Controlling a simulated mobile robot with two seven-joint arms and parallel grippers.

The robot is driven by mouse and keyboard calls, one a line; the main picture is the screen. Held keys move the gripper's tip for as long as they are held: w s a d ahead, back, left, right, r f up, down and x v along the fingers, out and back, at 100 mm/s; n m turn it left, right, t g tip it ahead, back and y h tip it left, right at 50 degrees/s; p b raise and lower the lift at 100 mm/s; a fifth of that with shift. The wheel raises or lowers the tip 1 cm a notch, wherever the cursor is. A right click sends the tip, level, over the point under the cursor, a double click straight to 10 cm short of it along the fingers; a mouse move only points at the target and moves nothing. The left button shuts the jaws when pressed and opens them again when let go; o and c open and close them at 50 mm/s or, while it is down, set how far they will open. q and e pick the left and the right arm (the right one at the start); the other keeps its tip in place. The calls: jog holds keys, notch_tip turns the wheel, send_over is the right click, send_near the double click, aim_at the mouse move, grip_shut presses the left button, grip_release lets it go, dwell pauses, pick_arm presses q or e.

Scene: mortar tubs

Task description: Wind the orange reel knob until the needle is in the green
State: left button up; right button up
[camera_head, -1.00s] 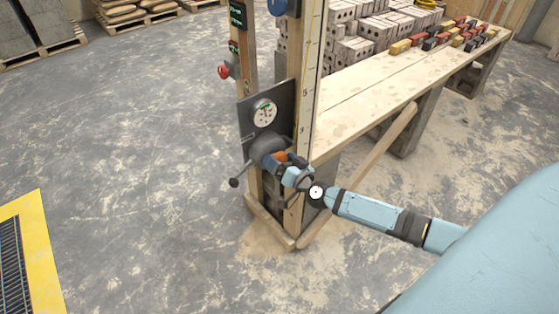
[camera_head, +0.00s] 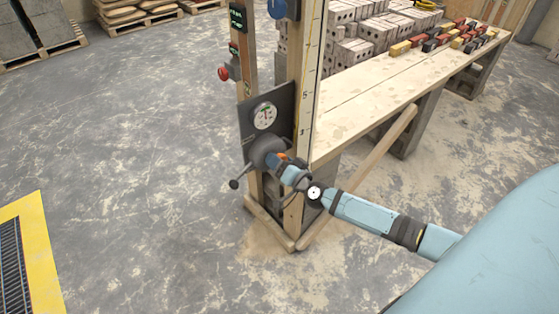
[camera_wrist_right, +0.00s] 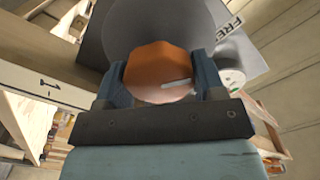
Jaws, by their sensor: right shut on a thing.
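The orange reel knob (camera_wrist_right: 160,70) sits on the front of a grey round reel (camera_head: 262,149). My right gripper (camera_wrist_right: 160,80) is shut on the knob, with one blue-grey finger on each side of it in the right wrist view. In the head view my right gripper (camera_head: 279,163) hides most of the knob. The round dial (camera_head: 265,116) is on a dark plate (camera_head: 285,103) above the reel. Its face shows white with green marks, but the needle is too small to read. My left gripper is not in view.
A lever with a dark ball end (camera_head: 234,184) sticks out at the reel's lower left. A red button (camera_head: 223,72) is on the left post. A wooden bench (camera_head: 375,90) with blocks stands behind on the right. The floor at left is open, apart from a yellow-edged mat (camera_head: 45,240).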

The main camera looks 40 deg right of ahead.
jog(key=shift+m, duration=1.2)
jog(key=o, duration=0.9)
jog(key=shift+o, duration=0.2)
jog(key=shift+s, duration=0.15)
jog(key=s+d, duration=0.1)
jog(key=s, duration=1.2)
jog(key=shift+s, duration=0.3)
jog(key=shift+d, duration=0.1)
